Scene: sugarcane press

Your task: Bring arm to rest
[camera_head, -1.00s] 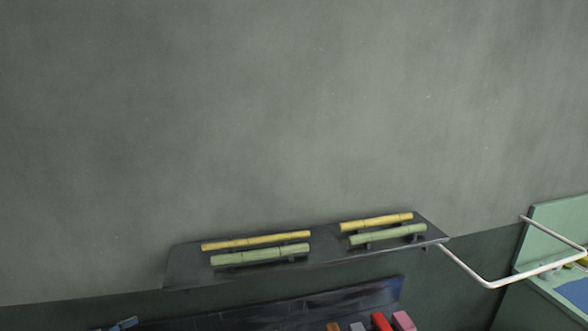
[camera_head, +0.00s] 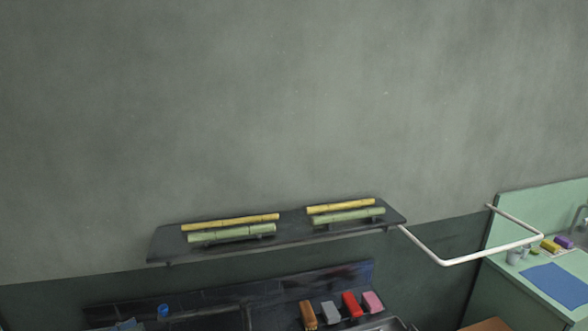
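Neither of my grippers shows clearly in the head view, and no part of my arms can be made out. Yellow sugarcane pieces, one at the left (camera_head: 230,221) and one at the right (camera_head: 341,206), lie on holders on a dark wall shelf (camera_head: 290,228). Green cane pieces, one at the left (camera_head: 232,233) and one at the right (camera_head: 349,216), lie in front of them.
Below the shelf is a dark counter with orange (camera_head: 308,315), grey (camera_head: 330,312), red (camera_head: 352,304) and pink (camera_head: 373,303) blocks. A white rail (camera_head: 480,255) juts out at the right. Beyond it stands a green counter with a blue mat (camera_head: 556,284).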

